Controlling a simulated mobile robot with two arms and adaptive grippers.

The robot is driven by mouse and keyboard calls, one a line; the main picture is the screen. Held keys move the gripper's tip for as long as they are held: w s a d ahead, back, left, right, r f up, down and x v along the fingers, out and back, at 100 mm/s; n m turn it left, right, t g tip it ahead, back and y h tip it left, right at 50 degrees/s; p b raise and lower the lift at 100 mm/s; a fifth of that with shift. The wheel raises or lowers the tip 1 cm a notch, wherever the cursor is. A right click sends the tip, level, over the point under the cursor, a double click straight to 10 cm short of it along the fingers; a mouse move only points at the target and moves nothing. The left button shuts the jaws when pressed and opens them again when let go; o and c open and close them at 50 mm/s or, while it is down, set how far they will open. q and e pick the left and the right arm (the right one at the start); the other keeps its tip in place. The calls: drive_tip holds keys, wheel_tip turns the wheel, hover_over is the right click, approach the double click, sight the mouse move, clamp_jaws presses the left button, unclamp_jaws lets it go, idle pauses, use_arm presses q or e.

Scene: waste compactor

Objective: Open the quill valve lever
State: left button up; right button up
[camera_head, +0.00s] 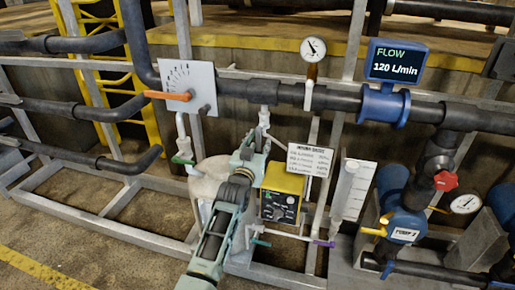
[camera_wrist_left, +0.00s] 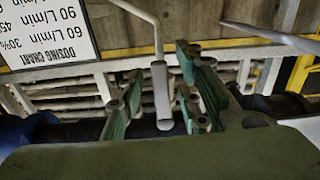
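A light grey lever with a thick handle (camera_head: 264,117) and a thin bent rod stands beside the yellow box in the head view. I take it as the quill valve lever, though no label shows on it. In the left wrist view its handle (camera_wrist_left: 162,95) lies between the green fingers, with gaps visible on both sides. My left gripper (camera_head: 253,136) reaches up from below to this handle, and its fingers are open around it. Whether a finger touches the handle cannot be told. My right gripper is not in view.
A yellow control box (camera_head: 282,193) and a dosing chart (camera_head: 309,160) stand close right of my left gripper. A dark horizontal pipe (camera_head: 285,91) runs behind and above. A white tank (camera_head: 208,180) is left. An orange lever (camera_head: 168,96) sits on a dial plate (camera_head: 203,88).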

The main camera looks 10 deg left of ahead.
use_arm(q)
drive_tip(key=s, duration=1.2)
drive_tip(key=shift+a, duration=0.2)
drive_tip(key=s+d+f+g, duration=0.1)
drive_tip(key=s+f+g, duration=0.1)
drive_tip(key=f, duration=0.9)
drive_tip(key=s+d+f+g, duration=0.1)
drive_tip(key=s+f+g, duration=0.15)
drive_tip(key=f, duration=0.85)
drive_tip(key=s+a+f+m+g, duration=0.1)
drive_tip(key=s+f+g, duration=0.1)
drive_tip(key=s+f, duration=0.65)
drive_tip(key=s+f+g, duration=0.3)
drive_tip(key=s+f, duration=0.3)
drive_tip(key=f, duration=0.6)
drive_tip(key=s+a+f+g, duration=0.2)
drive_tip(key=s+f, duration=0.4)
drive_tip(key=s, duration=0.7)
drive_tip(key=s+a+f+g, duration=0.2)
drive_tip(key=s+f, duration=0.4)
drive_tip(key=s, duration=0.7)
drive_tip(key=s+a+f+m+g, duration=0.1)
drive_tip(key=s+a+f+g, duration=0.1)
drive_tip(key=s+f, duration=0.5)
drive_tip(key=s+g, duration=0.1)
drive_tip(key=s, duration=0.5)
drive_tip(key=shift+s+a+y, duration=0.25)
drive_tip(key=shift+a+y, duration=0.05)
drive_tip(key=shift+a, duration=0.05)
